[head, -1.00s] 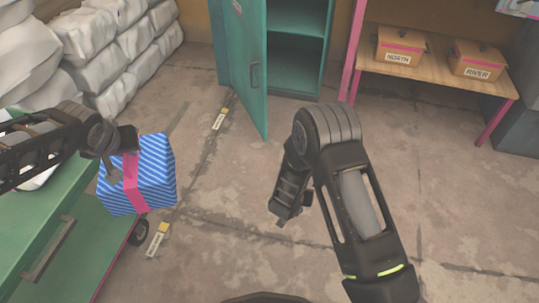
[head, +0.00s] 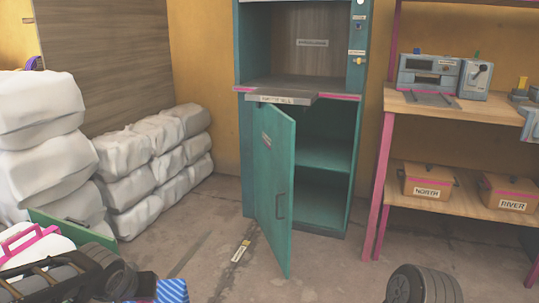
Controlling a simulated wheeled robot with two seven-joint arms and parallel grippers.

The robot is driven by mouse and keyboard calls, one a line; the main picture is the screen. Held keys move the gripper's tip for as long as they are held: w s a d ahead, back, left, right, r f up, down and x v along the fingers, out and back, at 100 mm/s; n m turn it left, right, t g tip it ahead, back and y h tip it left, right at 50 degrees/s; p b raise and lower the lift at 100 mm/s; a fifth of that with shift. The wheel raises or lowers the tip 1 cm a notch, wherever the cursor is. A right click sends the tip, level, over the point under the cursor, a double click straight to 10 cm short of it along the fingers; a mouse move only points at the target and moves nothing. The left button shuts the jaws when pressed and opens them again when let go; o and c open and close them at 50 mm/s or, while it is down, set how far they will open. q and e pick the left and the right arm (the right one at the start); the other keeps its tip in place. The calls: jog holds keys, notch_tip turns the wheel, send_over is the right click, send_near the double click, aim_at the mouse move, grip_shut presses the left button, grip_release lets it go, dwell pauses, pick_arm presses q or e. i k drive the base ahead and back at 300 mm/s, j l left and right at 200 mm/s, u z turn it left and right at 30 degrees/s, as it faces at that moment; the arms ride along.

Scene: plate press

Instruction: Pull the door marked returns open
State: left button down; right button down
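The teal cabinet door (head: 275,190) stands swung open at the lower part of a tall cabinet (head: 350,160). It has a dark vertical handle (head: 281,206) and a small label (head: 266,142) too small to read. Shelves show inside, right of the door. My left gripper (head: 146,286) is at the bottom left, apart from the door, mostly cut off. It is at a blue striped parcel (head: 173,291), of which only the top shows; one second ago the parcel hung from it. My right gripper is below the frame; only an arm joint shows at the bottom right.
White sacks (head: 150,170) are stacked at the left. A wooden bench (head: 450,106) with machines stands at the right, with boxes marked NORTH (head: 428,181) and RIVER (head: 508,192) on its lower shelf. Floor before the door is clear, with a small label (head: 240,251).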

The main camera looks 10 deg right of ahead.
aim_at(274, 130)
jog(key=i+l, duration=0.1)
jog(key=i, duration=0.4)
jog(key=i+l, duration=0.1)
jog(key=i, duration=0.4)
jog(key=i+l+u, duration=0.1)
jog(key=i, duration=0.4)
jog(key=i+l, duration=0.15)
jog(key=i, duration=0.35)
